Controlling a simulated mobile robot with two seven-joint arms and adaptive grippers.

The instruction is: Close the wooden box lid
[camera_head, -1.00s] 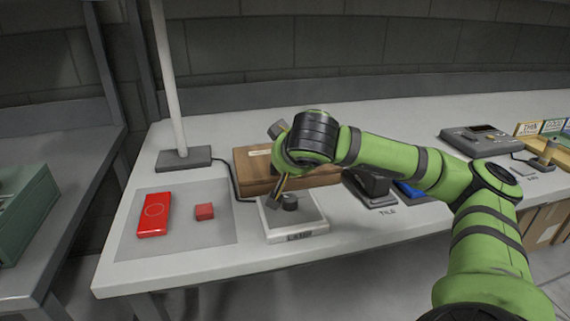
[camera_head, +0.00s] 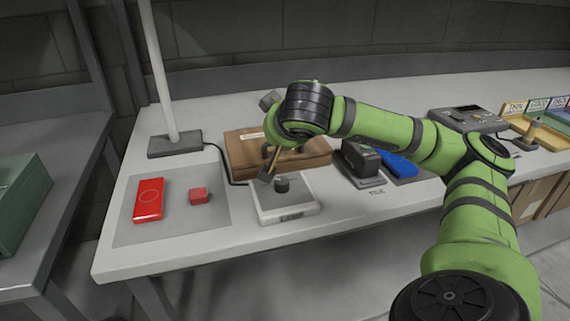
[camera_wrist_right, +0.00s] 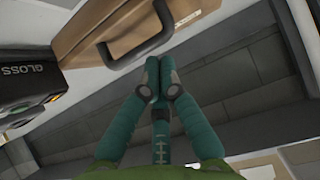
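The brown wooden box (camera_head: 240,151) stands at the back of the bench, partly hidden behind my right arm. Its top looks flat and down, but the arm hides much of it, so I cannot tell if the lid is fully closed. In the right wrist view the wooden box (camera_wrist_right: 92,32) shows at the top, with a dark curved handle (camera_wrist_right: 150,48) on its side. My right gripper (camera_wrist_right: 159,66) has its teal fingers together, with nothing seen between them, just beside the handle. In the head view the right gripper (camera_head: 268,173) is at the box's front. My left gripper is not in view.
A white device with a dark knob (camera_head: 289,207) stands in front of the box. A black gloss device (camera_head: 361,160) and a blue block (camera_head: 398,165) are to its right. A red case (camera_head: 149,200) and red cube (camera_head: 199,195) lie on a grey mat (camera_head: 178,228) at left.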

